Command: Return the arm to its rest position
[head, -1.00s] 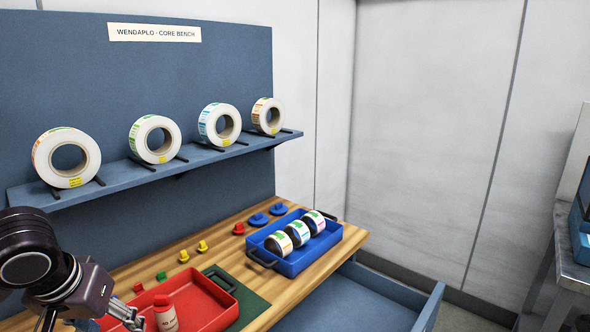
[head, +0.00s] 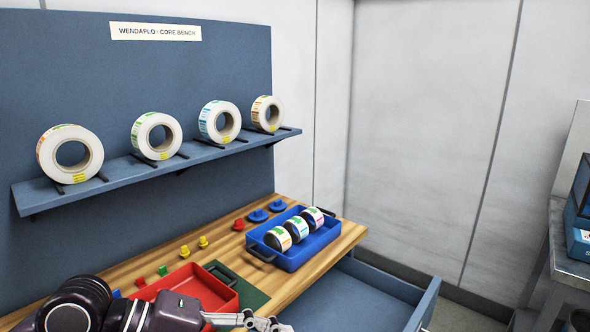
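My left arm comes in from the lower left, and its gripper (head: 266,322) is low in the head view, pointing right. It is over the front of the bench and the open drawer area, close to the bottom edge of the picture. The fingers are seen side-on and partly cut off, so I cannot tell whether they are open or shut. I see nothing clearly held in them. The arm covers the front of the red tray (head: 234,303), and the bottle there is hidden. My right gripper is not in view.
A blue tray (head: 291,263) with several label rolls stands on the wooden bench (head: 345,243). Several small red, yellow, green and blue parts lie behind the trays. A shelf (head: 125,168) above carries several big rolls. An open blue drawer (head: 355,302) juts out in front.

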